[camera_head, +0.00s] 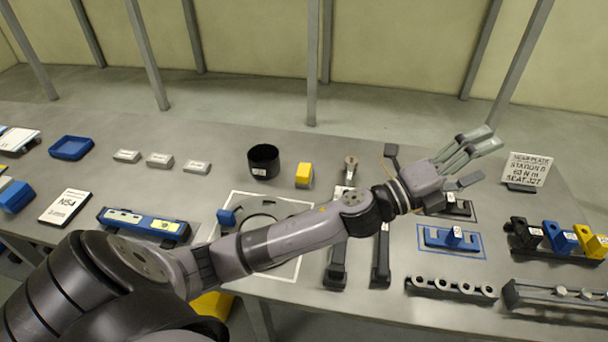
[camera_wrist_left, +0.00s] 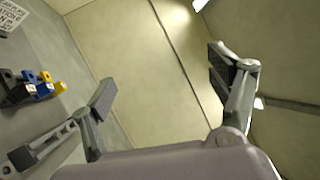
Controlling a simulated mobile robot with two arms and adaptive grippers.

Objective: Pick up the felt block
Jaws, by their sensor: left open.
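No block is clearly marked as felt, so I cannot tell which one it is. A yellow block (camera_head: 304,174) stands on the grey table just right of a black cup (camera_head: 263,161). A blue block (camera_head: 15,196) lies at the far left. My left gripper (camera_head: 478,160) is raised above the right part of the table, open and empty, well right of the yellow block. In the left wrist view its spread fingers (camera_wrist_left: 160,85) have only wall between them. My right gripper is out of view.
A sign (camera_head: 527,170) stands at the right. Black, blue and yellow blocks (camera_head: 561,239) sit in a row at the right edge. A blue tray (camera_head: 71,148) and several small grey blocks (camera_head: 160,160) are at the left. My left arm crosses above a white-outlined area (camera_head: 285,268).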

